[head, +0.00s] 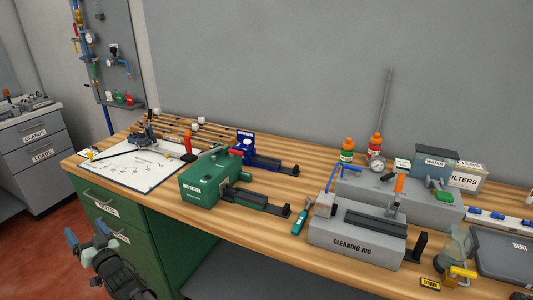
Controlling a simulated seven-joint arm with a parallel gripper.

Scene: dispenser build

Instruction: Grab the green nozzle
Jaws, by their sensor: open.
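No part is clearly recognisable as the green nozzle at this size. Small green things in the head view are a green piece (119,99) beside a red one low on the wall panel, a teal-green handled tool (300,220) lying on the bench left of the cleaning rig, and a green piece (443,197) on the grey unit at the right. My gripper (88,233) is at the lower left, in front of the green drawers. Its two blue-tipped fingers are spread apart with nothing between them. It is well apart from all these green things.
The wooden bench (240,231) holds a green machine (211,180), a blue machine (262,155), a grey cleaning rig (356,240), orange-capped bottles (347,151) and a paper sheet (130,165). A thin rod stands upright at the back. Bare wood shows along the front edge.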

